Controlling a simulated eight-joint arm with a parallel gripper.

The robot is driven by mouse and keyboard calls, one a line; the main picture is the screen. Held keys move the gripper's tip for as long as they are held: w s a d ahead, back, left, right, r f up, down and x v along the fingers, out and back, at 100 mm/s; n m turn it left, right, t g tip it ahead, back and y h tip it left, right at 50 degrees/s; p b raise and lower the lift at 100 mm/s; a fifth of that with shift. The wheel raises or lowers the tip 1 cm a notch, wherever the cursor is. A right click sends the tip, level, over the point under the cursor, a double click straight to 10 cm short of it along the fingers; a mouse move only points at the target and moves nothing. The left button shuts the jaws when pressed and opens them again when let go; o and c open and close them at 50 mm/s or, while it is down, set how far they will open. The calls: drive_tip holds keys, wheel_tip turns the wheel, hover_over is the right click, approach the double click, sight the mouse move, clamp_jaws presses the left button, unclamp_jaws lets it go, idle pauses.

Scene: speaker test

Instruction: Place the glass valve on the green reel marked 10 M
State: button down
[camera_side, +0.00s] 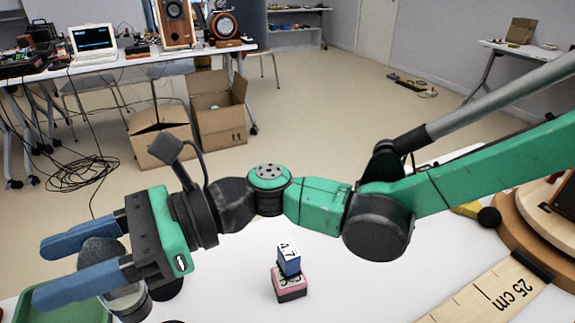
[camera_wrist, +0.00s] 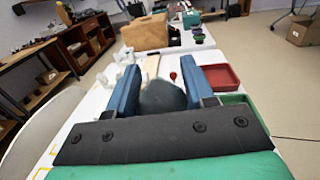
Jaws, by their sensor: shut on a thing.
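My gripper (camera_side: 45,272) is at the left of the side view, with its two blue fingers on either side of a grey, rounded, glassy thing. This looks like the glass valve (camera_side: 100,252), held above the white table. In the wrist view the valve (camera_wrist: 162,97) is a dark grey dome between the fingers (camera_wrist: 162,80), and its lower part is hidden by the gripper body. I cannot make out a green reel marked 10 M in either view.
A blue box (camera_side: 288,260) sits on a pink and black box (camera_side: 290,284) on the white table. A green tray (camera_side: 40,312) lies below my gripper. A red tray (camera_wrist: 221,77) and a wooden box (camera_wrist: 145,33) show ahead. A 25 cm ruler (camera_side: 490,295) lies at right.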

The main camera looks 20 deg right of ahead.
sight(150, 307)
wheel_tip(150, 307, down, 9)
drive_tip(key=shift+f, duration=0.1)
idle(0.3)
drive_tip(key=shift+c, duration=1.6)
unclamp_jaws()
drive_tip(key=shift+f, duration=0.1)
